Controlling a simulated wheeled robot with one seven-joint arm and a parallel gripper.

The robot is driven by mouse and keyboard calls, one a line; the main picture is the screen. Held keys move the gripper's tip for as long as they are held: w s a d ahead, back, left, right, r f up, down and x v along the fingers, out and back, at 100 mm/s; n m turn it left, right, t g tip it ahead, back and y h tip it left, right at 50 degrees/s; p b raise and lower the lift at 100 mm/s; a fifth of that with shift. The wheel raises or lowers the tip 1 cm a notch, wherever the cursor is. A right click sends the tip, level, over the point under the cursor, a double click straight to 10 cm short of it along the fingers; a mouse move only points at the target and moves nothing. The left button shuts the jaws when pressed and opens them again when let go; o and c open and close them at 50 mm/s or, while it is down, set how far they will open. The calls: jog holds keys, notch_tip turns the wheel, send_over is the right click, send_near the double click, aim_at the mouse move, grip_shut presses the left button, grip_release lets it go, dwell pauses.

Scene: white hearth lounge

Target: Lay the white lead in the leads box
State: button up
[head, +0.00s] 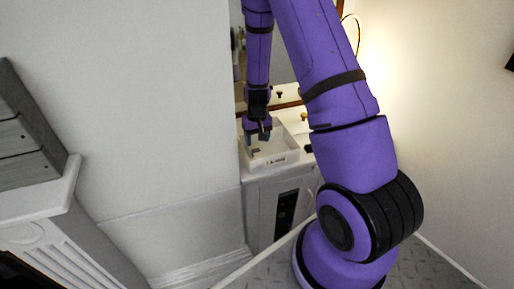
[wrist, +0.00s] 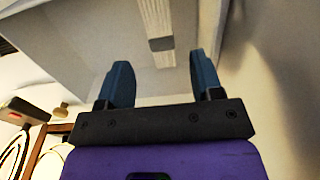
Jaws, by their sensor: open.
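The leads box (head: 285,160) is an open white box with a dark label on its front, standing on a white cabinet top in the head view. My gripper (head: 258,135) points down over the box. In the wrist view my gripper (wrist: 162,78) has its two blue fingers spread, with nothing between the tips. The white lead (wrist: 155,18) shows there as a ribbed pale bundle with a grey band, beyond the fingertips and apart from them. It appears to lie on the box floor (wrist: 95,60). In the head view my gripper and the box wall make the lead hard to make out.
The white cabinet (head: 258,210) under the box has a dark panel on its front. Small brass and dark items (head: 304,117) stand behind and right of the box. A white wall (head: 170,100) is close on the left, with a mantel (head: 50,195) nearer me.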

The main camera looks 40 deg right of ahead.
aim_at(257, 152)
notch_tip(257, 152, up, 6)
jog(key=shift+f, duration=0.1)
dwell(0.7)
